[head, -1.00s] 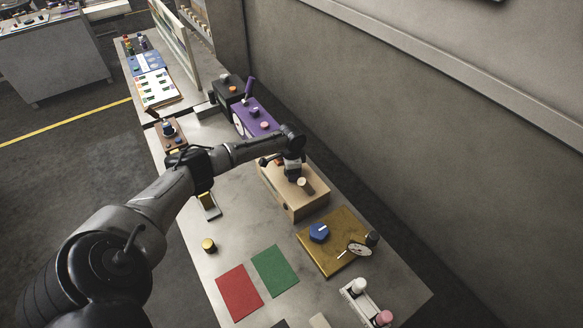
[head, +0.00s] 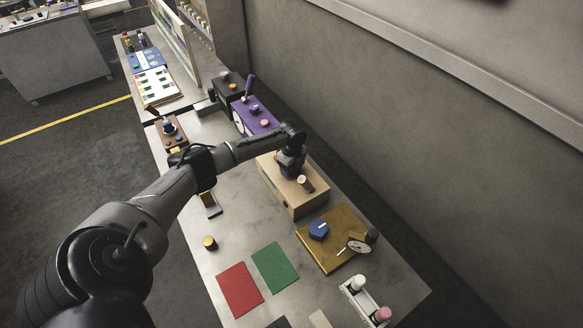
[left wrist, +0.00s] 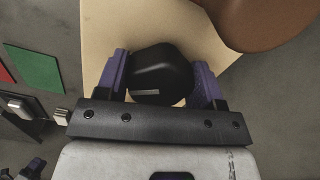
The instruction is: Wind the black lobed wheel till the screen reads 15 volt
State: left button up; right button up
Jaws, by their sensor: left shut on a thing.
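The black lobed wheel (left wrist: 160,72) shows in the left wrist view, on top of a pale wooden box (head: 291,201). A light mark shows on the wheel's near side. My left gripper (left wrist: 158,78) is shut on the wheel from above, with one purple finger on each side. In the head view my left gripper (head: 289,172) covers the wheel. I cannot make out a screen or any reading.
A brown knob (head: 305,183) stands on the box close to my gripper. A brass-coloured board (head: 330,255) with a blue knob (head: 318,230) and a gauge lies nearer. A purple unit (head: 255,115) stands behind. Green (head: 275,267) and red (head: 240,289) mats lie flat on the table.

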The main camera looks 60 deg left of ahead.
pick_arm(q)
jog(key=m, duration=0.3)
jog(key=m+b, duration=0.1)
jog(key=m, duration=0.2)
jog(key=shift+w+m, duration=0.2)
jog(key=shift+m, duration=0.1)
jog(key=shift+r+m+b, duration=0.1)
jog(key=shift+m+b, duration=0.4)
jog(key=shift+m, duration=1.8)
jog(key=shift+w, duration=0.1)
jog(key=o, duration=0.9)
jog(key=shift+r, duration=6.85)
